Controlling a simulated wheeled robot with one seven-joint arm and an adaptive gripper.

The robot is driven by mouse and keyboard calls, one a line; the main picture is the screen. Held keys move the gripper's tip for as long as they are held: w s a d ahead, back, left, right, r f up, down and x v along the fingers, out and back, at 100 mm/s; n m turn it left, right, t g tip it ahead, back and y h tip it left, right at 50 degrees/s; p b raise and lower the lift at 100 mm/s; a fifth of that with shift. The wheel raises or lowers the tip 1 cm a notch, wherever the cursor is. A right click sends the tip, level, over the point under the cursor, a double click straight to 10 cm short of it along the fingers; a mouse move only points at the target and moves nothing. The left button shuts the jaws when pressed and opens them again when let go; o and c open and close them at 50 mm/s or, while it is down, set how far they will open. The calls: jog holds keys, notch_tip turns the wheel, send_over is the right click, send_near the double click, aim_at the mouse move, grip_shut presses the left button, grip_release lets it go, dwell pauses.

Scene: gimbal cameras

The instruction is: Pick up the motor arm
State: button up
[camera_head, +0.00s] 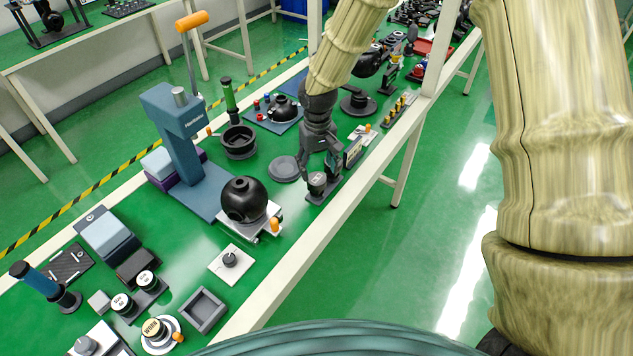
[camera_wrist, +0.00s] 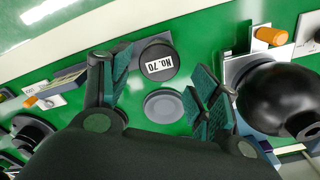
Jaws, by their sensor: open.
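I cannot tell for sure which thing is the motor arm. My gripper (camera_head: 318,166) is over the green table near its right edge, with its fingers apart and nothing held. A dark round piece labelled No.70 (camera_wrist: 158,64) lies between the spread fingers in the wrist view. It also shows just below the fingertips in the head view (camera_head: 317,181), at a dark base plate (camera_head: 322,196). A flat grey disc (camera_wrist: 163,106) is beside it in the wrist view and left of my gripper in the head view (camera_head: 284,168).
A black sphere on a pale block (camera_head: 243,199) stands close to the left, in front of a blue press (camera_head: 180,150) with an orange-tipped lever. Several small parts crowd the table behind my gripper. A square grey tray (camera_head: 203,309) is at the near edge.

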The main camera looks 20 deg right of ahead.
aim_at(317, 178)
jog(key=f, duration=0.1)
jog(key=w+f, duration=0.1)
jog(key=shift+w+f, duration=0.3)
jog(key=shift+s+f+p, duration=0.2)
jog(key=shift+s+p, duration=0.2)
jog(key=shift+s, duration=0.15)
jog(key=shift+f+p, duration=0.7)
jog(key=shift+f, duration=1.5)
jog(key=c, duration=0.9)
